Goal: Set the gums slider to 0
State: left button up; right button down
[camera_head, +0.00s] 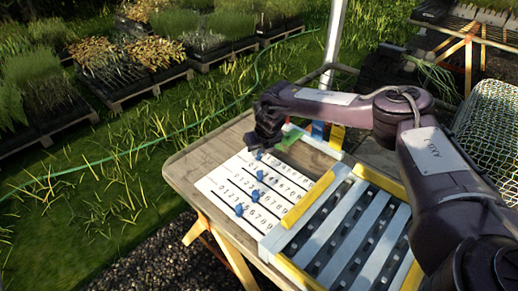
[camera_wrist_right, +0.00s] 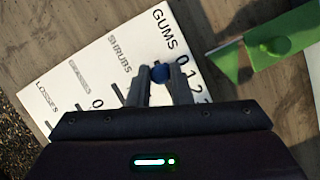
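A white slider board (camera_head: 218,184) lies on the table, with numbered rows and blue knobs. The gums row is the farthest one; its blue knob (camera_head: 258,155) also shows in the right wrist view (camera_wrist_right: 160,73), close beside the printed 0. My right gripper (camera_head: 268,138) is over that end of the row. In the wrist view its two fingertips (camera_wrist_right: 158,80) stand a little apart at the knob; whether both touch it I cannot tell. The other knobs (camera_head: 239,210), (camera_head: 255,195), (camera_head: 260,175) sit farther along their rows. My left gripper is not in view.
A green piece (camera_head: 291,140), also in the wrist view (camera_wrist_right: 265,48), lies close to the gripper. A yellow-edged slatted rack (camera_head: 345,232) stands right of the board. A wire basket (camera_head: 490,125) is at the far right. Plant trays (camera_head: 130,75) stand on the grass beyond.

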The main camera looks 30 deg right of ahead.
aim_at(262, 166)
jog(key=c, duration=1.4)
grip_release()
jog(key=shift+w+a+r, duration=0.15)
jog(key=shift+r, duration=0.1)
jog(key=shift+o, duration=0.5)
jog(key=shift+s+r, duration=0.25)
jog(key=shift+r, duration=0.1)
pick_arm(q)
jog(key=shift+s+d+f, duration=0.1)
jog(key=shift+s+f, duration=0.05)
pick_arm(e)
jog(key=v, duration=0.6)
jog(key=shift+s+r, duration=0.2)
jog(key=shift+r, duration=0.15)
